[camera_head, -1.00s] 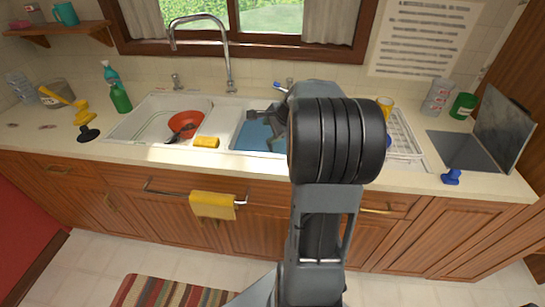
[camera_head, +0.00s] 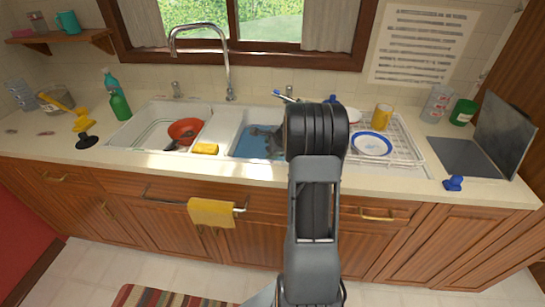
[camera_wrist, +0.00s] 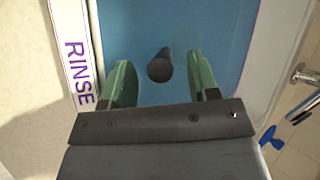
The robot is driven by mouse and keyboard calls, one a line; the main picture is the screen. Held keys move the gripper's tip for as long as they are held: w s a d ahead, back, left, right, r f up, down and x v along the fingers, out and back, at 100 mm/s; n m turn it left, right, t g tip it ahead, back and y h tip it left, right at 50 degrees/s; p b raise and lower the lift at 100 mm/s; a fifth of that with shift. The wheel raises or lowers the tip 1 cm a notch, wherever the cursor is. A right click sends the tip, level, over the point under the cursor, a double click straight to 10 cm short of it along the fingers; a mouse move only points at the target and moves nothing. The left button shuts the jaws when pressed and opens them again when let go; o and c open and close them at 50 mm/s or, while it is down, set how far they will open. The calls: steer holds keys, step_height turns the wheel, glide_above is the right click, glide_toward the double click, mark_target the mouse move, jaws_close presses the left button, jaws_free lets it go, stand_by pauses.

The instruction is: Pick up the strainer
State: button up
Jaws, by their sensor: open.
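A dark round-topped post (camera_wrist: 160,67) stands in the blue water of the right basin in the wrist view. It looks like the knob of a sink strainer, but its base is unclear under the water. My gripper (camera_wrist: 160,76) is open, with its green fingers on either side of the post and apart from it. In the head view my gripper is down in the right basin (camera_head: 252,146), mostly hidden behind my arm. The post cannot be made out there.
A red bowl (camera_head: 185,130) with a dark item sits in the left basin. A yellow sponge (camera_head: 205,149) lies on the divider's front. A dish rack (camera_head: 404,148) holds a plate (camera_head: 371,143) and a yellow mug (camera_head: 381,116). The faucet (camera_head: 228,70) rises behind.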

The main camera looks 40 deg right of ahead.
steer(key=shift+x, duration=1.95)
steer(key=shift+d, duration=0.1)
jaws_close()
